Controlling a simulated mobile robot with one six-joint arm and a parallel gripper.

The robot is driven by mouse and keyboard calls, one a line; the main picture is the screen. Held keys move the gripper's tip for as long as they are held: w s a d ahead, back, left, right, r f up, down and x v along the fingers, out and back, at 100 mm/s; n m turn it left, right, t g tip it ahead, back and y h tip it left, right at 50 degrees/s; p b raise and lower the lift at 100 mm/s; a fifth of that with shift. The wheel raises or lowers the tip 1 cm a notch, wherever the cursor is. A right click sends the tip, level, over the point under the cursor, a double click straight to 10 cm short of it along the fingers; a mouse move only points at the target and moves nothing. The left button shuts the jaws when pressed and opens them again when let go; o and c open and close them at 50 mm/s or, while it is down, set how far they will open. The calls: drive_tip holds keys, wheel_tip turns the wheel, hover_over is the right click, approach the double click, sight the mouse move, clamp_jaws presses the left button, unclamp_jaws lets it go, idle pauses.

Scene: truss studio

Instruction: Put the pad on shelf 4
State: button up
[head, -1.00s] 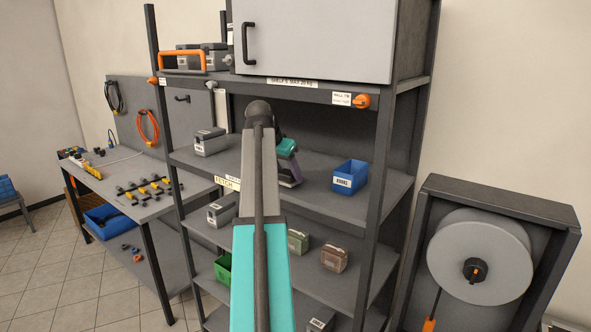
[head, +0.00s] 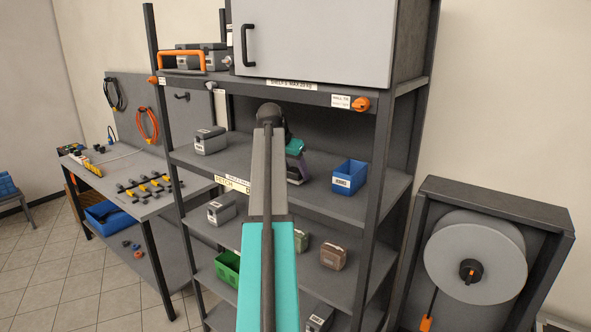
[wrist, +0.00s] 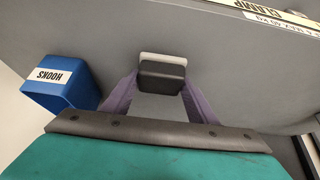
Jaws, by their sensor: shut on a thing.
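In the wrist view, the pad, a small dark block (wrist: 163,76) with a pale face along its far side, is held between the purple fingers of my gripper (wrist: 160,92). In the head view, my gripper (head: 297,170) is partly behind my arm, inside the bay below the upper beam marked shelf 5. It is over the grey shelf (head: 325,198) that carries the blue bin. The pad is not clear in the head view. I cannot tell whether it touches the shelf. That shelf's number is not readable.
A blue bin (head: 349,177) labelled HOOKS stands right of my gripper; the bin also shows in the wrist view (wrist: 62,83). A grey box (head: 210,140) stands at the left. Rack posts (head: 378,160) flank the bay. Bare shelf lies between these containers.

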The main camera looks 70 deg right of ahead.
drive_tip(key=shift+f, duration=0.3)
drive_tip(key=shift+f, duration=0.15)
drive_tip(key=o, duration=0.9)
drive_tip(key=shift+a+r, duration=0.1)
drive_tip(key=shift+r, duration=0.2)
drive_tip(key=shift+b+v, duration=2.6)
drive_tip(key=shift+v, duration=3.25)
drive_tip(key=shift+w, duration=0.1)
